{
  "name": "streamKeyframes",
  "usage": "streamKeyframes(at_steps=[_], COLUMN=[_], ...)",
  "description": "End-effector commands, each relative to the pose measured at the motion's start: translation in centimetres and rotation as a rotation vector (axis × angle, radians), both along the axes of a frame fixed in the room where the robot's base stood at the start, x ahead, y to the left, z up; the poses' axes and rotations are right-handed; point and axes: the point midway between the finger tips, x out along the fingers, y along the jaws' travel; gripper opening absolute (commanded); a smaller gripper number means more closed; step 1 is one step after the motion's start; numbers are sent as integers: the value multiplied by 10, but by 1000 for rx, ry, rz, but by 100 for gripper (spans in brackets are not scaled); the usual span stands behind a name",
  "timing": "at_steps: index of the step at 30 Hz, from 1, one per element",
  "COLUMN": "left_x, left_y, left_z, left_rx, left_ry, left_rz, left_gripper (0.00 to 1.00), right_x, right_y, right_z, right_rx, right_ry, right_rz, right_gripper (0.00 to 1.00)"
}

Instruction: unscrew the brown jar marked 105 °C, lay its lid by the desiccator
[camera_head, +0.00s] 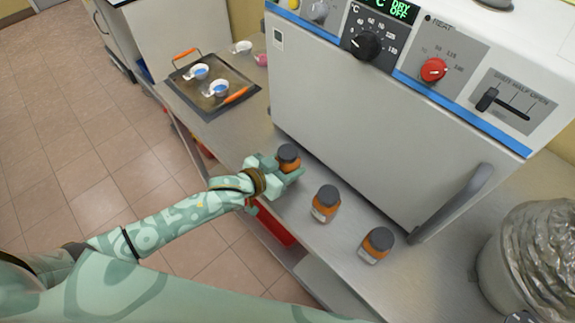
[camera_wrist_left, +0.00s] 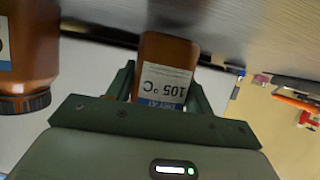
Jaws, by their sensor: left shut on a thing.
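My left gripper (camera_head: 277,170) is shut around the brown jar marked 105 °C (camera_wrist_left: 168,58), which stands upright at the front of the steel bench. The jar also shows in the head view (camera_head: 289,166), with its dark lid (camera_head: 288,152) on top. In the wrist view the picture is upside down, the label reads 105 °C between my left gripper's fingers (camera_wrist_left: 160,85), and the lid is hidden behind the gripper. My right gripper is out of view. I cannot make out a desiccator for certain.
Two more brown jars with dark lids, a middle one (camera_head: 326,204) and a right one (camera_head: 376,245), stand along the bench. The oven (camera_head: 370,120) rises close behind. A tray (camera_head: 185,90) with small dishes is at the back left. A foil-covered vessel (camera_head: 535,235) stands at right.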

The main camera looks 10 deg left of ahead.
Motion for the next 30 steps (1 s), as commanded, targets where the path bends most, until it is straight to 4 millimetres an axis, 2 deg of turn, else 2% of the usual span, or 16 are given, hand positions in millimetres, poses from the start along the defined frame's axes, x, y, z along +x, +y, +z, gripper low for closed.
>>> streamKeyframes(at_steps=[3, 5, 11, 15, 21, 30], left_x=[1, -12, -53, -91, -125, -137], left_y=[0, 2, 10, 16, 22, 25], left_z=[27, 38, 90, 100, 114, 119], left_rx=[-2, -2, -2, -3, -1, -1], left_ry=[-6, -4, -4, 2, -1, -3], left_rz=[-1, -1, -1, -1, 0, 0], left_gripper=[24, 24, 24, 24, 24, 24], right_x=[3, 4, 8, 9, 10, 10], right_y=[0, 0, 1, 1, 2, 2], right_z=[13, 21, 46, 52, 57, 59], right_rx=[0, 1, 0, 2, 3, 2], right_ry=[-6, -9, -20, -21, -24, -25], right_rz=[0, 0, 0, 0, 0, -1], right_gripper=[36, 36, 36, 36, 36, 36])
